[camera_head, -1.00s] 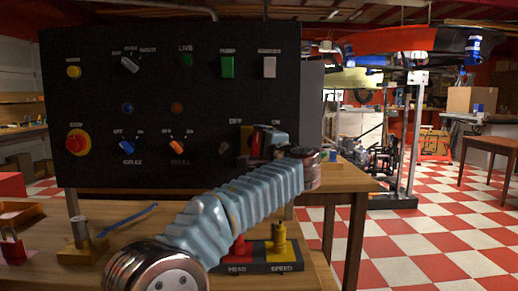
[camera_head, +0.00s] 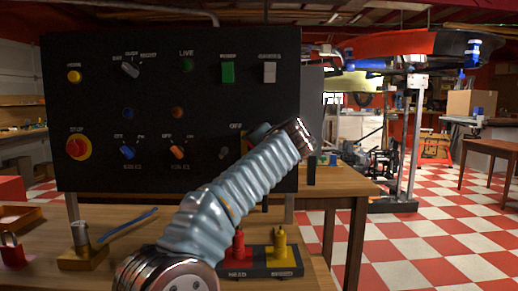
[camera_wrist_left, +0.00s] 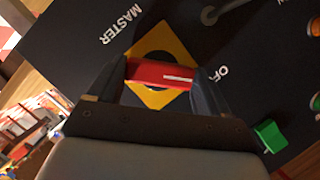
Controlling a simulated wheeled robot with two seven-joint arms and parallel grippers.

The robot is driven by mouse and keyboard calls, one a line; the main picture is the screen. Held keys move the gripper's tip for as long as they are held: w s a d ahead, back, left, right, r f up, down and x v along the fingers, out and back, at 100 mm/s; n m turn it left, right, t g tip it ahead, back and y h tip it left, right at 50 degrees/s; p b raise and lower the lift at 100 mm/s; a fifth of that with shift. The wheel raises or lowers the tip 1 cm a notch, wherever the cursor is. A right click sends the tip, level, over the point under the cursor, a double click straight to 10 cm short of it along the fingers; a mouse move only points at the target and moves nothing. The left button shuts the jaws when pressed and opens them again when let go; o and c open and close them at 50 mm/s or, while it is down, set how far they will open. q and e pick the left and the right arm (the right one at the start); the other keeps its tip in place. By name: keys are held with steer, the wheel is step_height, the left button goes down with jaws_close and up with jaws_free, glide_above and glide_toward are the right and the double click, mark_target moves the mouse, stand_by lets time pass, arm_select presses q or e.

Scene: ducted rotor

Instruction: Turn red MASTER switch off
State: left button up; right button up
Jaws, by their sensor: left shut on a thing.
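The red MASTER switch handle (camera_wrist_left: 158,73) sits on a yellow diamond plate with a black centre (camera_wrist_left: 180,50) on the black panel. In the left wrist view my left gripper (camera_wrist_left: 162,76) has its two dark fingers on either end of the handle, shut on it. The handle's white line points toward the side where the letters "OF" show. In the head view my left wrist hides the handle; a strip of the yellow plate (camera_head: 244,144) and the OFF label show beside it. My right gripper is out of view.
The black panel (camera_head: 205,105) carries a red stop button (camera_head: 78,147), blue and orange knobs, a green switch (camera_head: 228,72) and a white switch (camera_head: 269,72). Red and yellow levers (camera_head: 280,250) stand on the bench below my arm. A padlock (camera_head: 12,250) lies at left.

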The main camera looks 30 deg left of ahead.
arm_select(q)
steer(key=shift+f+n, duration=0.1)
steer(key=shift+n, duration=0.3)
stand_by(0.3)
steer(key=o, duration=1)
steer(key=v, duration=0.4)
steer(key=b+v, duration=0.1)
steer(key=v, duration=0.4)
steer(key=b+v, duration=0.1)
steer(key=v, duration=0.3)
steer(key=shift+s+d+r, duration=0.15)
steer(key=shift+s+r, duration=0.15)
steer(key=shift+r, duration=0.05)
